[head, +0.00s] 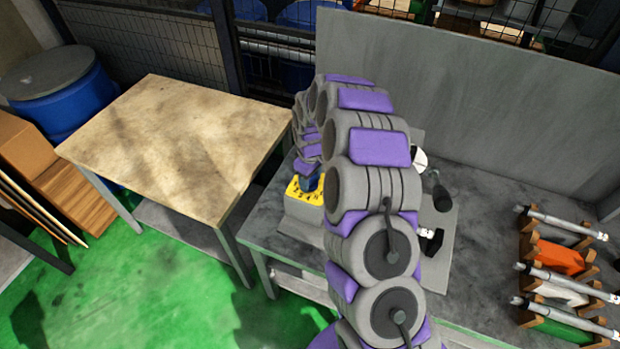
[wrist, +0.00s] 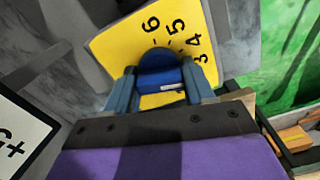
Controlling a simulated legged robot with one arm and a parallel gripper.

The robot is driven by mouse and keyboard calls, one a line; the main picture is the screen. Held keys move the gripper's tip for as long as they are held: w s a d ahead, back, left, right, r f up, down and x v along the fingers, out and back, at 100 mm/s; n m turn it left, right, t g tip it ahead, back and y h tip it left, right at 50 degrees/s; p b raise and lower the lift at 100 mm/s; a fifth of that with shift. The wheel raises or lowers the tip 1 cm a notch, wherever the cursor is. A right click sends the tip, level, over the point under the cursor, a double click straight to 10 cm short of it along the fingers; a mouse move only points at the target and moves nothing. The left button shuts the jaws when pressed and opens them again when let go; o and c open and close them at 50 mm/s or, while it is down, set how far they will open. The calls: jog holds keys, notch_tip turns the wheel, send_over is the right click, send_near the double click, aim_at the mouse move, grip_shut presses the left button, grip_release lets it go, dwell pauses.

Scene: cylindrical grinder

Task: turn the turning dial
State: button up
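The turning dial (wrist: 162,72) is a blue knob with a white mark, set on a yellow face plate (wrist: 115,43) with black numbers; 6, 5, 4 and 3 are readable in the wrist view. The plate also shows in the head view (head: 293,188), on top of a grey box. My gripper (wrist: 163,80) is at the dial, one finger on each side of the knob. I see no clear gap, but cannot tell whether the fingers press on it. In the head view my arm hides part of the plate and box.
The box stands on a grey workbench (head: 480,245) with an upright back panel (head: 470,110). Wooden racks with metal rods (head: 565,275) lie at the right. A wooden table (head: 180,135) stands left, with a blue barrel (head: 75,100) beyond it. The green floor is open in front.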

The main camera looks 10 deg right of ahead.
jog(key=o, duration=0.4)
notch_tip(320, 180, up, 17)
jog(key=p, duration=0.1)
dwell(0.5)
jog(key=shift+r, duration=0.1)
